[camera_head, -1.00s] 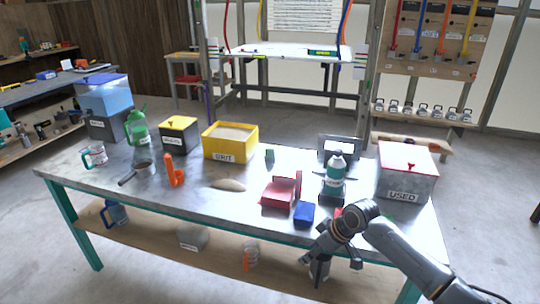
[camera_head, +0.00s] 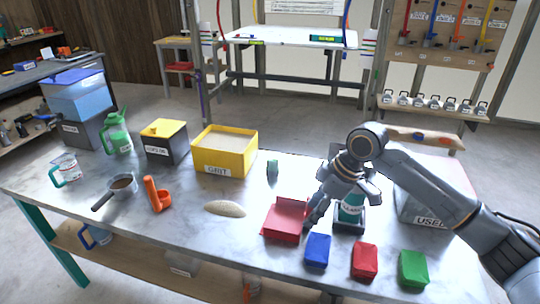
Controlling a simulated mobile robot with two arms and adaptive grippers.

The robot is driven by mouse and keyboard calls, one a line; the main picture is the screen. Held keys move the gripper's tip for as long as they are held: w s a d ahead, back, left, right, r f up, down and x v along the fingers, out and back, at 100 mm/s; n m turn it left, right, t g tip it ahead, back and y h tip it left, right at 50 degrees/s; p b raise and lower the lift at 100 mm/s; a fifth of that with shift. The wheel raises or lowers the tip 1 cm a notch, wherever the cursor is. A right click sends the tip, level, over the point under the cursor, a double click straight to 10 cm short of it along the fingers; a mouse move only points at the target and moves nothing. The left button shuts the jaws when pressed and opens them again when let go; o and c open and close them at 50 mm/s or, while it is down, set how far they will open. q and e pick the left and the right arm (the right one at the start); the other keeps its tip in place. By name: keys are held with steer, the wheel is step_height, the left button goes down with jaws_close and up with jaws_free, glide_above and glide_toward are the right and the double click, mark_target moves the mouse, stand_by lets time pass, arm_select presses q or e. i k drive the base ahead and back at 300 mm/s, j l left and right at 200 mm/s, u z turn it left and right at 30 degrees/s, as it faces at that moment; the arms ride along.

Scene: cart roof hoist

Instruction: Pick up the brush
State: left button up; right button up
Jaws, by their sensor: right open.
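I cannot clearly make out a brush in this view. A red pan-like piece (camera_head: 284,222) lies on the table beside a pale heap of grit (camera_head: 225,208). A small green-grey upright object (camera_head: 272,168), too small to name, stands behind it. My left gripper is not in view.
Blue (camera_head: 317,249), red (camera_head: 364,260) and green (camera_head: 413,267) blocks line the front edge. My right arm covers part of the USED box (camera_head: 420,208).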

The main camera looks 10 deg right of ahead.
mark_target(272, 168)
steer(key=i, duration=1.2)
